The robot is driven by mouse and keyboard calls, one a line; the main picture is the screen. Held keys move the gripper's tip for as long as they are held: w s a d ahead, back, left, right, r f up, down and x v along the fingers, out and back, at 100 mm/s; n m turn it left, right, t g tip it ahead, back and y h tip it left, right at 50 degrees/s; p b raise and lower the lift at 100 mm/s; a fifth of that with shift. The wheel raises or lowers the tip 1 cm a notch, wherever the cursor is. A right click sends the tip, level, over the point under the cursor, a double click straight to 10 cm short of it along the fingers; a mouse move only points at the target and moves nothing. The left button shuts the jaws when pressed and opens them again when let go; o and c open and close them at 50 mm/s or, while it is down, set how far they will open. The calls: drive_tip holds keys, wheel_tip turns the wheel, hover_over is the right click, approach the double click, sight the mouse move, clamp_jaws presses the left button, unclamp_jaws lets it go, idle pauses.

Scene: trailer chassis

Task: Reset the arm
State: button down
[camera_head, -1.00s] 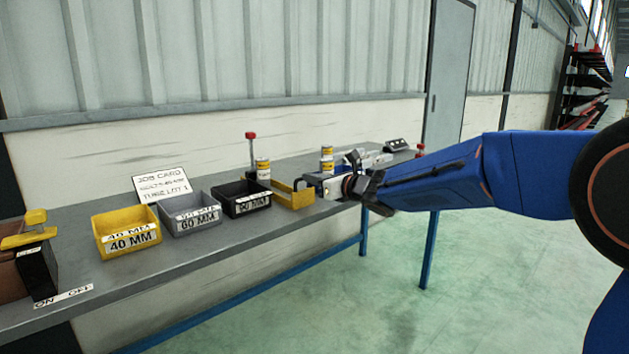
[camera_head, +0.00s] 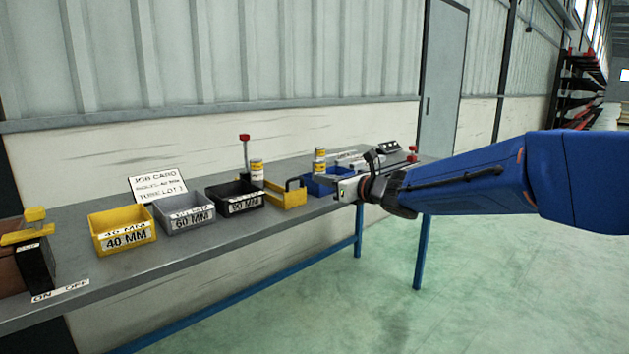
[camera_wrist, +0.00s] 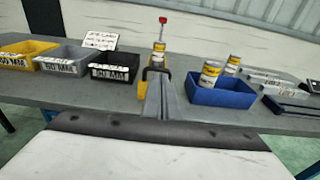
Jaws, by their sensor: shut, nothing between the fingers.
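My gripper (camera_head: 342,190) is at the end of the blue arm, which reaches in from the right of the head view. It is over the front edge of the grey bench (camera_head: 232,222), close to the blue bin (camera_head: 322,187). In the wrist view its grey fingers (camera_wrist: 160,98) are closed together with nothing between them. The yellow holder also shows in the head view (camera_head: 286,197). I cannot tell whether the fingers touch anything.
A yellow 40 MM bin (camera_head: 122,240), a grey 60 MM bin (camera_head: 184,217) and a black bin (camera_head: 235,207) line the bench left of the gripper. A job card (camera_head: 158,185) stands behind. Open green floor lies in front.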

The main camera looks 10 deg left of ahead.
drive_tip(key=s+d+f+m+t+h, duration=0.1)
drive_tip(key=s+d+m+h, duration=0.3)
drive_tip(key=d+m, duration=0.55)
drive_tip(key=s+d+f+m+t+h, duration=0.1)
drive_tip(key=s+d+m+h, duration=0.3)
drive_tip(key=d+m, duration=0.55)
drive_tip(key=s+d+f+m+t+h, duration=0.1)
drive_tip(key=s+d+m+h, duration=0.35)
drive_tip(key=d, duration=0.95)
drive_tip(key=s+d+f+m+g+h, duration=0.1)
drive_tip(key=s+d+f+m+g, duration=0.1)
drive_tip(key=s+d+f+m, duration=0.35)
drive_tip(key=s+d+f+m+g+h, duration=0.1)
drive_tip(key=s+d+f+m+g, duration=0.2)
drive_tip(key=s+m, duration=0.5)
drive_tip(key=s+f+m+g, duration=0.1)
drive_tip(key=s+f+m, duration=0.3)
drive_tip(key=s, duration=0.4)
drive_tip(key=s+f+m+g+y, duration=0.1)
drive_tip(key=s+f+m+g, duration=0.1)
drive_tip(key=s+f+m, duration=0.3)
drive_tip(key=s+f, duration=0.1)
drive_tip(key=s, duration=0.3)
drive_tip(key=shift+s+d+g, duration=0.15)
drive_tip(key=shift+s+g, duration=0.1)
drive_tip(key=shift+g, duration=0.05)
